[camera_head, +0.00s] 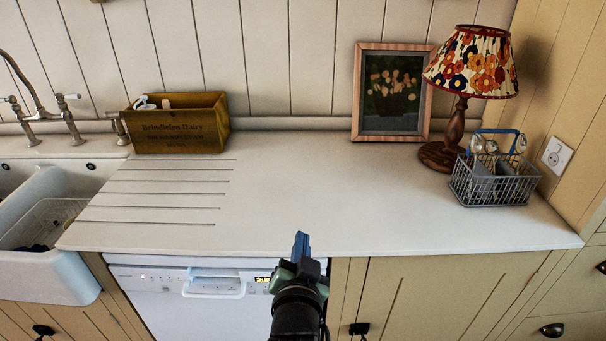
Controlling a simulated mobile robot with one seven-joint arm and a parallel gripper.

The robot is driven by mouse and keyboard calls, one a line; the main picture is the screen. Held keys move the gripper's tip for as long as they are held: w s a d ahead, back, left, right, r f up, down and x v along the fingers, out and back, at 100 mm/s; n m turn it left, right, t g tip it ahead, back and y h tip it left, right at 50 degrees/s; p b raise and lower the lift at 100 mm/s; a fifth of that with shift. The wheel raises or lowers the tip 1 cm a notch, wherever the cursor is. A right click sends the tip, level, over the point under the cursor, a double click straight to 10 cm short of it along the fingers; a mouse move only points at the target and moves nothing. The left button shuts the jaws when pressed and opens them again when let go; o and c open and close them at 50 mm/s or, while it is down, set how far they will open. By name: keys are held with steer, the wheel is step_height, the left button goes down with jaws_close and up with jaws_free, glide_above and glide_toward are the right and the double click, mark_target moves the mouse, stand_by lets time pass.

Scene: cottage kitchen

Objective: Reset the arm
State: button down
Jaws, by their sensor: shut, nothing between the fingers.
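My gripper (301,246) shows at the bottom centre of the head view, at the end of my dark arm. Its blue fingers are together and hold nothing. It appears in front of the counter's front edge, over the white dishwasher (150,296) in the picture. The exact gap between the gripper and the counter edge cannot be told from this view.
The pale counter (330,195) is clear in the middle. A wooden box (180,128) stands at the back left, beside the sink (40,275) and tap (40,105). A framed picture (392,95), a flowered lamp (470,65) and a wire basket (495,187) stand right.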

step_height(320, 180, up, 14)
steer(key=n+t, duration=0.1)
steer(key=t, duration=0.2)
steer(key=s+r+n+t+p, duration=0.1)
steer(key=s+r+t, duration=0.2)
steer(key=s+r, duration=0.3)
steer(key=s+r+n+t, duration=0.2)
steer(key=s+r, duration=0.4)
steer(key=r, duration=1.1)
steer(key=s+r+n+t+p, duration=0.1)
steer(key=s+r+t, duration=0.2)
steer(key=r, duration=0.8)
steer(key=s, duration=0.2)
steer(key=shift+s+r+n+t+y+p, duration=0.3)
steer(key=shift+s+r+n+t, duration=0.1)
